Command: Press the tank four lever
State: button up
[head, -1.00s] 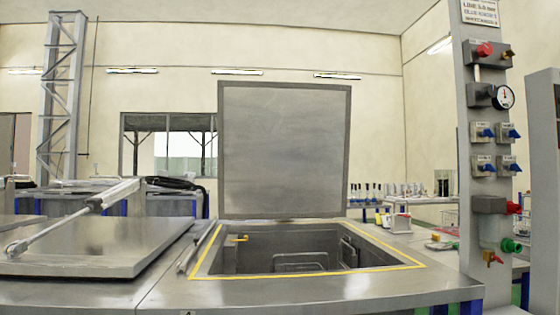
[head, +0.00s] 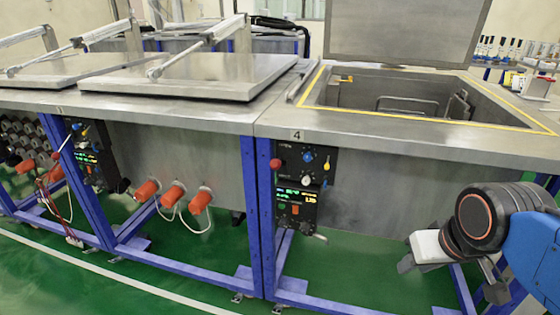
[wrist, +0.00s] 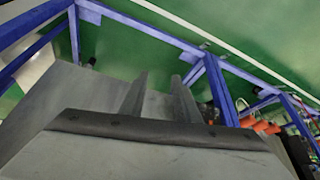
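Tank four (head: 350,190), marked "4", stands at the centre right, its lid (head: 405,28) raised upright. On its front left post is a dark control panel (head: 316,170) with a red knob, blue and white controls and a small yellow one. It is too small to tell which part is the lever. A display box (head: 297,206) sits below. My gripper (head: 428,250) is low at the right in the head view, right of the panel and apart from it. In the wrist view my gripper (wrist: 159,96) has its two grey fingers apart with nothing between them.
The neighbouring tank (head: 180,150) at left has its lid (head: 200,76) down and orange fittings (head: 173,194) on its front. Blue frame legs (head: 259,225) reach the green floor (head: 375,275). The floor before tank four is clear.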

jog(key=shift+c, duration=0.6)
jog(key=shift+r, duration=0.1)
jog(key=c, duration=0.5)
jog(key=shift+w+a+r, duration=0.15)
jog(key=shift+w+r, duration=0.1)
grip_shut()
jog(key=w+a+r+m+g+h, duration=0.1)
jog(key=w+a+r, duration=0.55)
jog(key=r, duration=0.25)
jog(key=w+a+r+g, duration=0.1)
jog(key=w+a+r, duration=0.55)
jog(key=r, duration=0.25)
jog(key=w+a+r+m+h, duration=0.1)
jog(key=a+r, duration=0.4)
jog(key=a, duration=0.5)
jog(key=w+a+r+m+h, duration=0.1)
jog(key=w+a+r, duration=0.2)
jog(key=a, duration=0.8)
notch_tip(320, 180, up, 2)
jog(key=shift+r+m, duration=0.1)
jog(key=shift+m, duration=0.2)
